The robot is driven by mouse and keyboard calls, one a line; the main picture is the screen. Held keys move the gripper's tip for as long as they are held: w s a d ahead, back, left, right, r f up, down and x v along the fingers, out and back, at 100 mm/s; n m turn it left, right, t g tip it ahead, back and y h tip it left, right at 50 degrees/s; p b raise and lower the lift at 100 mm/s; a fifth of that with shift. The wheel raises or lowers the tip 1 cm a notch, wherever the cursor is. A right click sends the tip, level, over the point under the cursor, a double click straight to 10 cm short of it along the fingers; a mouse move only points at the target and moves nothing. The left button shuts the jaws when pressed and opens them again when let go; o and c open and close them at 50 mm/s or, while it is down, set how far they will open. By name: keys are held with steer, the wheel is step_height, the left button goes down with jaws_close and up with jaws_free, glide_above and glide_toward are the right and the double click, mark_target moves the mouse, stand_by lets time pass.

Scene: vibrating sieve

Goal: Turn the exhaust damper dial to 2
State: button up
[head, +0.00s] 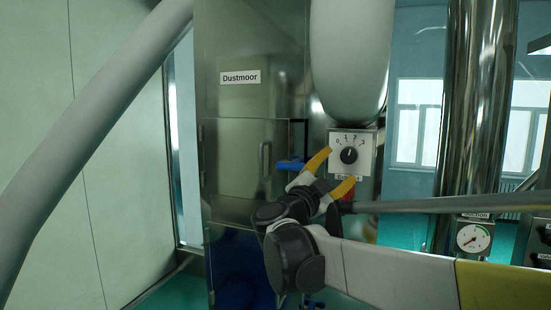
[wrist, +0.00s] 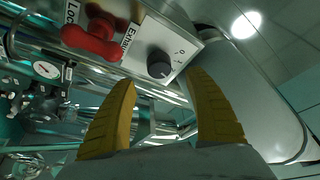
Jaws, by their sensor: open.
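The exhaust damper dial (head: 349,155) is a round black knob on a pale plate (head: 366,166) marked 0 to 3. Its pointer is too small to read surely. An "Exhaust" label, partly covered, sits below it. My gripper (head: 334,172) is open, its yellow fingers just left of and below the knob in the head view. In the wrist view the knob (wrist: 159,65) lies beyond the gap between the fingertips (wrist: 162,80). The fingers appear apart from it, with nothing between them.
A red handle (wrist: 93,38) on the same panel is close to the dial. A blue handle (head: 289,164) is left of my gripper. A grey duct (head: 350,50) hangs above the plate. A round gauge (head: 474,238) is at lower right.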

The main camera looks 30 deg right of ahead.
steer(key=v, duration=0.4)
stand_by(0.3)
steer(key=w+a+f+n+t+y+b, duration=0.2)
steer(key=a+f+n+t+y+b, duration=0.3)
steer(key=a+f+n+y+b, duration=0.7)
steer(key=w+a+f+n+t+y+b, duration=0.2)
steer(key=a+f+n+t+y+b, duration=0.6)
steer(key=f, duration=0.8)
steer(key=s+a+f+n+g+b, duration=0.1)
steer(key=s+a+f+g+b, duration=0.15)
steer(key=f, duration=0.35)
steer(key=s+a+f+g+y+b, duration=0.1)
steer(key=a+f+g+b, duration=0.2)
steer(key=f, duration=0.4)
steer(key=s+a+f+n+g+b, duration=0.1)
steer(key=s+f+g+b, duration=0.1)
steer(key=f+b, duration=0.3)
steer(key=s+f+g+b, duration=0.2)
steer(key=s+f, duration=0.2)
steer(key=f, duration=0.4)
steer(key=s+d+f+g+h+b, duration=0.1)
steer(key=s+f+g+b, duration=0.1)
steer(key=s+f, duration=0.3)
steer(key=s+d+f+n+g+b, duration=0.1)
steer(key=s+f+g+b, duration=0.2)
steer(key=f, duration=0.8)
steer(key=shift+s+d+h, duration=0.2)
steer(key=shift+s+h, duration=0.2)
steer(key=shift+s, duration=0.55)
